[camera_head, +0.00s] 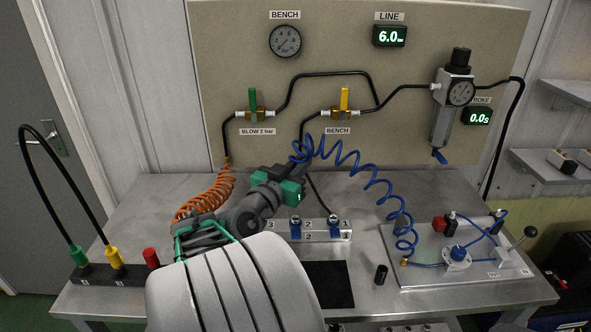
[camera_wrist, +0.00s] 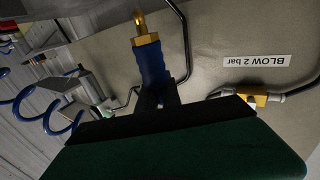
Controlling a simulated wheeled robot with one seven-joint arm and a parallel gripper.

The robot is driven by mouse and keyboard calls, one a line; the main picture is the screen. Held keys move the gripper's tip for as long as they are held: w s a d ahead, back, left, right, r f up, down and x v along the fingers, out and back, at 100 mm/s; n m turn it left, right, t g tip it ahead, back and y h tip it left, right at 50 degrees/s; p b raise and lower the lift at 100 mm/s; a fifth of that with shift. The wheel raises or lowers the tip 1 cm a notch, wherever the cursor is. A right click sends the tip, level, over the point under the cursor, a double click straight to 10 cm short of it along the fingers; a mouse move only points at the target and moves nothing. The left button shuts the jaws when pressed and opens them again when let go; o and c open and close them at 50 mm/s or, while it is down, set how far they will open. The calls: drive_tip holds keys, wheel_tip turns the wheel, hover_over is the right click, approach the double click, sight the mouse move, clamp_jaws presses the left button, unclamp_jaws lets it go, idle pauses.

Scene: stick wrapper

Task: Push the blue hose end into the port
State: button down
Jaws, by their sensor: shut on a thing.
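My gripper (camera_wrist: 160,98) is shut on the blue hose end (camera_wrist: 150,60), a blue sleeve with a brass tip that sticks out past the fingers, clear of any port. In the head view my gripper (camera_head: 297,178) is raised behind the manifold block (camera_head: 316,238), below the BENCH valve; its fingers are mostly hidden there. The block carries two metal-topped blue fittings, one at left (camera_head: 295,228) and one at right (camera_head: 333,228). I cannot tell which opening is the port.
An orange coiled hose (camera_head: 205,193) hangs at left. The BENCH valve (camera_head: 344,104) and BLOW valve (camera_head: 253,105) are on the panel. A black cylinder (camera_head: 381,274) stands beside a black mat (camera_head: 328,285). A fixture plate (camera_head: 425,275) takes up the right of the bench.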

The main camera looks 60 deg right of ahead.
drive_tip(key=shift+a, duration=0.1)
wheel_tip(320, 180, down, 6)
drive_tip(key=b, duration=0.7)
drive_tip(key=shift+a+r, duration=0.1)
drive_tip(key=shift+r, duration=0.15)
drive_tip(key=shift+b, duration=1)
idle(1.1)
drive_tip(key=shift+f+b, duration=1.6)
drive_tip(key=shift+b, duration=0.3)
drive_tip(key=c, duration=1.5)
unclamp_jaws()
drive_tip(key=shift+o, duration=0.2)
